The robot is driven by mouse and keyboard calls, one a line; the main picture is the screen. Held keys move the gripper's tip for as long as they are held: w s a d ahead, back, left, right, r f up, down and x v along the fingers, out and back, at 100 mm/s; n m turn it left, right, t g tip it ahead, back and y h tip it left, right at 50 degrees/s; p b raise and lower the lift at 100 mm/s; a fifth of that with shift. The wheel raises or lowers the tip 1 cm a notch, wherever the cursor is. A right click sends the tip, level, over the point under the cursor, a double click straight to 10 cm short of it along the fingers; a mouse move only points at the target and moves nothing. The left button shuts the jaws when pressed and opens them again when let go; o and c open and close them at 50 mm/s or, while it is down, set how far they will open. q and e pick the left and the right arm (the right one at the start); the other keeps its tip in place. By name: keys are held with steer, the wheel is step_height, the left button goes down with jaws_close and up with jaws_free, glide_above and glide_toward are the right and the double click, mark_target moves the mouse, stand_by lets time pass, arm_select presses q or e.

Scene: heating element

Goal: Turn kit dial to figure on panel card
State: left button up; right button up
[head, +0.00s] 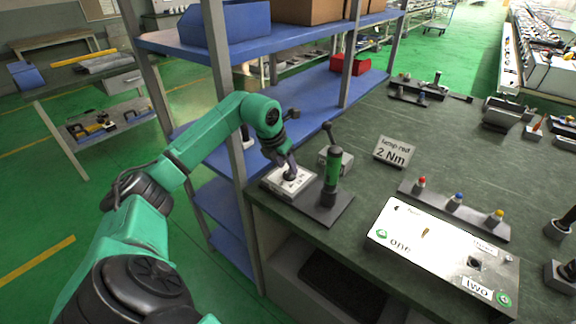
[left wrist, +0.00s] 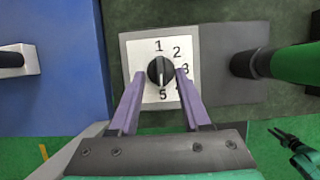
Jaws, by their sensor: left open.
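The kit dial is a black knob (left wrist: 160,70) on a white plate (left wrist: 133,50) marked 1, 2, 3 and 5; a figure between 3 and 5 is partly hidden by a finger. A pale line on the knob appears to point down towards 5. My left gripper (left wrist: 160,76) is open, its purple fingers on either side of the knob; I cannot tell if they touch it. In the head view, my left gripper (head: 288,174) is over the plate (head: 272,180) at the bench's left end. The panel card (head: 395,152) reads "lamp red 2 Nm".
A green-handled tool (head: 332,172) stands upright on a dark base right beside the dial. A white box (head: 425,232) labelled "one" and "two" lies farther right, behind it a strip with red, blue and yellow buttons (head: 455,204). Blue shelving (head: 270,40) rises at the left.

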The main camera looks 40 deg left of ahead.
arm_select(q)
steer(key=shift+w+f, duration=0.1)
steer(key=shift+f, duration=0.55)
jaws_close()
arm_select(e)
steer(key=shift+s+r, duration=0.15)
